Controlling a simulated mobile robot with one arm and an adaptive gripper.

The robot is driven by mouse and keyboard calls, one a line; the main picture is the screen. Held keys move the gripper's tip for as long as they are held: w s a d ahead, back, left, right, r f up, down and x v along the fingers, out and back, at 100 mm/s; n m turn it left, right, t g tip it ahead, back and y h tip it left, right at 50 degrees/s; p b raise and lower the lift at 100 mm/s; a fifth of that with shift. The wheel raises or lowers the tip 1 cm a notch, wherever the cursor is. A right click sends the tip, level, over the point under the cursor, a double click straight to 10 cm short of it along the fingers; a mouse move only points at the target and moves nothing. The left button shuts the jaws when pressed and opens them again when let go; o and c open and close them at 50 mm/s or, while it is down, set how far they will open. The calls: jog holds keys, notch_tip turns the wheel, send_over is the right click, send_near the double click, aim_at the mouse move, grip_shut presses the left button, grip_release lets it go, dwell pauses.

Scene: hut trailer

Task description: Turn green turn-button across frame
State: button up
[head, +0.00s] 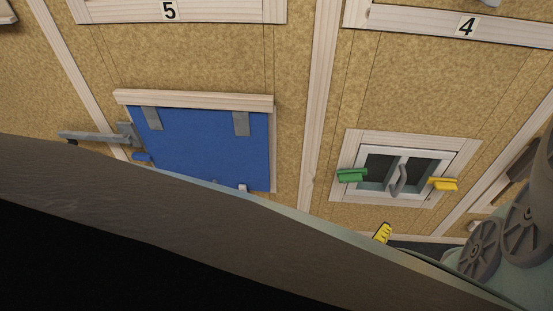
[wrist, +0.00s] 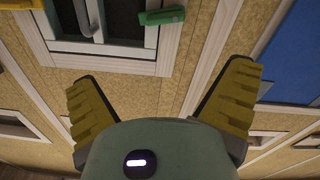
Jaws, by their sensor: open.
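The green turn-button (head: 351,175) sits on the left side of a small white-framed window in the head view, lying roughly level with its inner end reaching over the sash edge. It also shows at the top of the wrist view (wrist: 162,16). The small window (head: 393,170) is shut in its wooden frame (head: 343,190) and has a grey handle (head: 397,180). A yellow turn-button (head: 443,184) is on its right side. My gripper (wrist: 160,95) is open and empty, its yellow fingers apart and clear of the green button. One yellow fingertip shows below the window in the head view.
A blue hatch (head: 205,145) with grey hinges and a grey latch bar (head: 95,136) is to the left under panel 5. A wooden post (head: 319,95) stands between the panels. My dark arm covers the lower left of the head view.

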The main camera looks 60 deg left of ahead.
aim_at(351, 181)
jog(key=b+x, duration=0.1)
jog(key=x, duration=0.4)
jog(key=b+x, duration=0.2)
jog(key=x, duration=0.3)
jog(key=f+b+x, duration=0.1)
jog(key=b+x, duration=0.1)
jog(key=x, duration=0.2)
jog(key=shift+a+f, duration=0.1)
jog(key=shift+a, duration=0.4)
jog(key=shift+w+a+b, duration=0.3)
jog(key=c, duration=1.2)
